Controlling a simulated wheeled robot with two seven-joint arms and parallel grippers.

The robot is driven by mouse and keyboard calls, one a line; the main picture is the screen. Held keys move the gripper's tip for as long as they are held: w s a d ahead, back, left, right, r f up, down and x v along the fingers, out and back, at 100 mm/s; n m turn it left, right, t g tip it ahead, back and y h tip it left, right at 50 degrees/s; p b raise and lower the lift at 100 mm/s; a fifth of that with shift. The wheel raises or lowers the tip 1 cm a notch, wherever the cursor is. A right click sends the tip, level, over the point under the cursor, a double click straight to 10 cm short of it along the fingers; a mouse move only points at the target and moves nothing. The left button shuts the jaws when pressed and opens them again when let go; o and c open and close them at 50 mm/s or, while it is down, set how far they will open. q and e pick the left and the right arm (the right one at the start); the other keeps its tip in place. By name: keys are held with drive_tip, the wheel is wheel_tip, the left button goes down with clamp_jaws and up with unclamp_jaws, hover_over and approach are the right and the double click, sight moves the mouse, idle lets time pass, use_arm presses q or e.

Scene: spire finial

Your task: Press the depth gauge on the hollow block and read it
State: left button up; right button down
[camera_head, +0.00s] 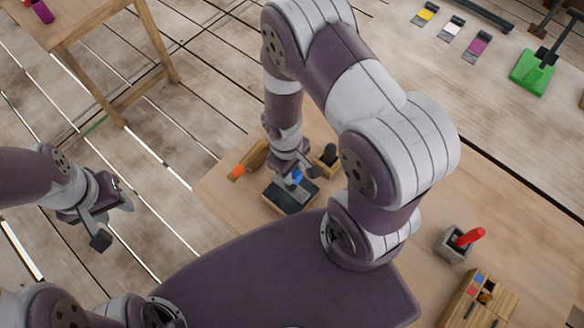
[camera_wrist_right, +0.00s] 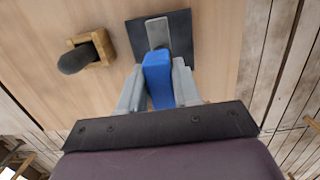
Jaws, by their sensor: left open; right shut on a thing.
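My right gripper (camera_head: 294,177) is shut on a blue piece (camera_head: 297,177), which looks like the depth gauge. In the right wrist view the blue piece (camera_wrist_right: 158,80) sits upright between the two grey fingers (camera_wrist_right: 158,88), with a grey metal strip (camera_wrist_right: 157,32) beyond it. The strip lies over a dark square block (camera_wrist_right: 180,35), which also shows in the head view (camera_head: 290,198) on the table. Whether the block is hollow, and whether the gauge touches it, I cannot tell. No reading is visible. My left gripper (camera_head: 112,222) is open and empty, left of the table.
A dark knob in a wooden holder (camera_head: 328,155) and an orange-ended wooden piece (camera_head: 250,160) stand close to the block. A grey box (camera_head: 452,245) with a red handle (camera_head: 470,236) and a wooden box (camera_head: 490,305) lie at the right. Another table (camera_head: 90,20) is at upper left.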

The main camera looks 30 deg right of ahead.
drive_tip(key=shift+f+b, duration=0.9)
drive_tip(key=shift+f, duration=0.35)
drive_tip(key=shift+r, duration=0.1)
drive_tip(key=shift+s, duration=0.1)
idle(0.5)
wheel_tip(320, 180, up, 5)
drive_tip(key=p, duration=0.5)
idle(1.1)
